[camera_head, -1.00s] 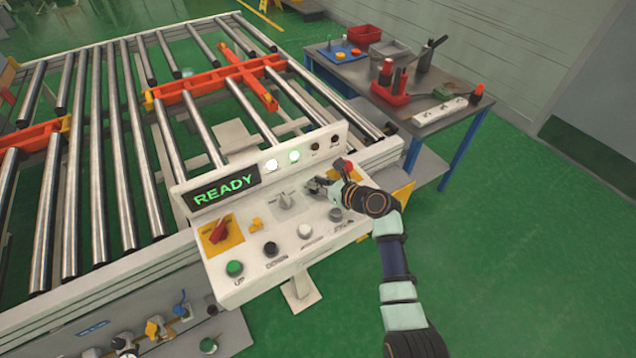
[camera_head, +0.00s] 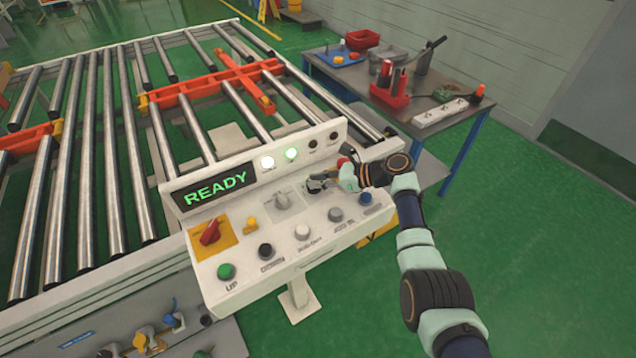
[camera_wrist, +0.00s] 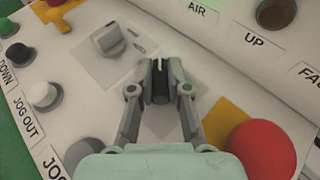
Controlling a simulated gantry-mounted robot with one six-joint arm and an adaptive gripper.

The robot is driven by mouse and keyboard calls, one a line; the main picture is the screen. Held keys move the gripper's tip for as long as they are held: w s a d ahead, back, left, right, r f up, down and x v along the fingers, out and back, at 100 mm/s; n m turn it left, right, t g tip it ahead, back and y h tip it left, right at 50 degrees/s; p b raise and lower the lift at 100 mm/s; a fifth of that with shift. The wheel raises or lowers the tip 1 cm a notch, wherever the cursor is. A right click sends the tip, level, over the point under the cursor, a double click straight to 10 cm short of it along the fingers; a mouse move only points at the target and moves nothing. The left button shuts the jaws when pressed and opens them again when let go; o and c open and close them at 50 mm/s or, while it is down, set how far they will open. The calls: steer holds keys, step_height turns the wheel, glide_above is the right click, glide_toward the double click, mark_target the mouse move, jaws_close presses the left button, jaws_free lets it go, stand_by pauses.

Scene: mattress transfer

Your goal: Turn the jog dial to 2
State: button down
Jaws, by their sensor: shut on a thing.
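A sloped white control panel (camera_head: 300,250) stands in front of the roller conveyor. My gripper (camera_head: 318,183) is at its upper right area. In the wrist view my gripper (camera_wrist: 160,78) is shut on a small dark dial knob (camera_wrist: 160,90), with one finger on each side. The fingers hide most of this knob, and its pointer setting cannot be read. A light grey selector knob (camera_wrist: 118,38) stands apart to the left of the fingers; it also shows in the head view (camera_head: 283,200).
A large red button (camera_wrist: 262,150) on a yellow plate is close to my gripper's right finger. A red switch (camera_head: 210,232) and a row of push buttons (camera_head: 302,232) are on the panel. The display (camera_head: 214,188) reads READY. A tool table (camera_head: 400,90) stands behind right.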

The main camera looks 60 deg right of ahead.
steer(key=c, duration=1.1)
jaws_free()
steer(key=v, duration=1.2)
